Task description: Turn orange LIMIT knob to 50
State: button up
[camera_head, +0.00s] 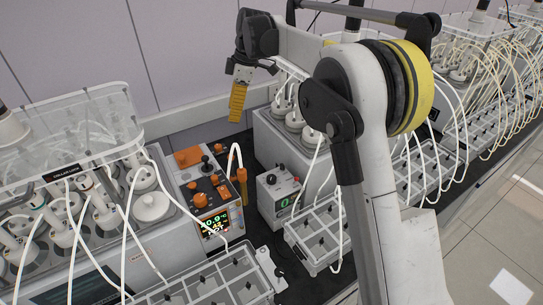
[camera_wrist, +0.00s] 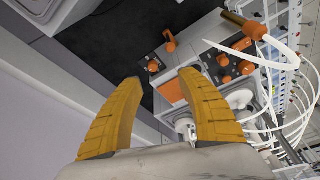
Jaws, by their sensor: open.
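The control box (camera_head: 208,190) has several orange knobs and a lit display (camera_head: 214,222) with green and yellow digits, too small to read surely. One orange knob (camera_head: 201,200) sits just above the display. The labels are not legible, so I cannot tell which knob is LIMIT. In the wrist view, orange knobs (camera_wrist: 222,60) show on the panel beyond the right finger, another knob (camera_wrist: 246,67) beside them. My gripper (camera_head: 238,102) is raised above and behind the box, its yellow fingers pointing down. In the wrist view my gripper (camera_wrist: 160,82) is open and empty, apart from every knob.
A small grey box (camera_head: 279,196) with a green digit stands right of the control box. An orange-handled tool with a white hose (camera_head: 241,180) is between them. Reactors with white tubes (camera_head: 85,195) stand left. Metal racks (camera_head: 205,285) occupy the front. The air around my gripper is clear.

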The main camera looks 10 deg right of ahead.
jog(key=s+d+m+t+h+b, duration=0.1)
jog(key=s+d+m+t+b, duration=0.1)
jog(key=s, duration=0.8)
jog(key=s+d+m+t+h+b, duration=0.1)
jog(key=s+d+m+b, duration=0.4)
jog(key=s, duration=0.5)
jog(key=m+t, duration=0.1)
jog(key=m, duration=0.1)
jog(key=shift+f+m, duration=0.15)
jog(key=shift+m, duration=0.15)
jog(key=shift+d, duration=0.15)
jog(key=s+d+f+m+t+b, duration=0.1)
jog(key=s+d+f+m+b, duration=0.1)
jog(key=s+f, duration=0.3)
jog(key=s+d+f+m+t+b, duration=0.1)
jog(key=s+d+f+m+b, duration=0.2)
jog(key=s+f, duration=0.2)
jog(key=s+d+f+m+h+b, duration=0.1)
jog(key=s+d+f+m+b, duration=0.1)
jog(key=s+f, duration=0.4)
jog(key=shift+s+d+t, duration=0.15)
jog(key=shift+d+t, duration=0.25)
jog(key=shift+r, duration=0.1)
jog(key=shift+c, duration=0.4)
